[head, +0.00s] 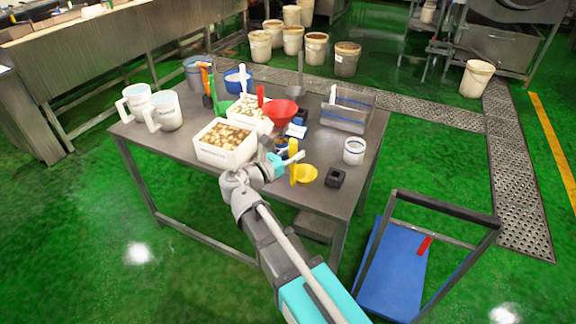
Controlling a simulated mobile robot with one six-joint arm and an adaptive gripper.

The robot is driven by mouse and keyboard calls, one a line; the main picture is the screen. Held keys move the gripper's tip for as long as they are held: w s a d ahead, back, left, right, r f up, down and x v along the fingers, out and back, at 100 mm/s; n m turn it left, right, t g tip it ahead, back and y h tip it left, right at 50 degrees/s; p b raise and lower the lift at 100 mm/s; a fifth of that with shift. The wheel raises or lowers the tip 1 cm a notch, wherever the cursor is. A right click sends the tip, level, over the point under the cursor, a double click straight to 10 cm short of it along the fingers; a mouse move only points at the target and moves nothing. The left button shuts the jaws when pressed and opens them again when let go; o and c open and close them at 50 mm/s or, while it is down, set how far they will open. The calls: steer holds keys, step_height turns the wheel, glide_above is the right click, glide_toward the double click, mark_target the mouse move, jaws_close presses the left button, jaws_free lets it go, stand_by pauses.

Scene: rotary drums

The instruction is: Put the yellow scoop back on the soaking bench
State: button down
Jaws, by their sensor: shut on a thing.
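The yellow scoop (307,173) has a round bowl and an upright yellow part beside it, near the front of the grey metal bench (180,145). My gripper (295,158) reaches in from the lower right over the bench's front edge. It is shut on the yellow scoop, with its fingers at the upright part. The scoop's bowl shows just right of and below the fingers. I cannot tell whether the scoop touches the bench top. No label shows whether this bench is the soaking bench.
White tubs of pale pieces (227,158), a red funnel (281,112) and white jugs (165,108) stand on the bench. A black block (335,177) and white cup (354,151) sit right of the scoop. A blue cart (395,270) stands at the lower right.

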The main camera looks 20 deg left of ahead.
steer(key=w+a+f+b, duration=0.5)
steer(key=w+f+b, duration=0.2)
steer(key=w, duration=0.2)
steer(key=shift+a+f, duration=0.3)
steer(key=shift+f, duration=0.2)
steer(key=shift+w+a+f+b, duration=0.1)
steer(key=shift+w+f+b, duration=0.05)
steer(key=shift+f+b, duration=0.9)
steer(key=shift+w+a+f+b, duration=0.1)
steer(key=shift+w+f+b, duration=0.05)
steer(key=shift+f+b, duration=0.85)
steer(key=shift+r, duration=0.1)
steer(key=shift+c, duration=2.4)
jaws_free()
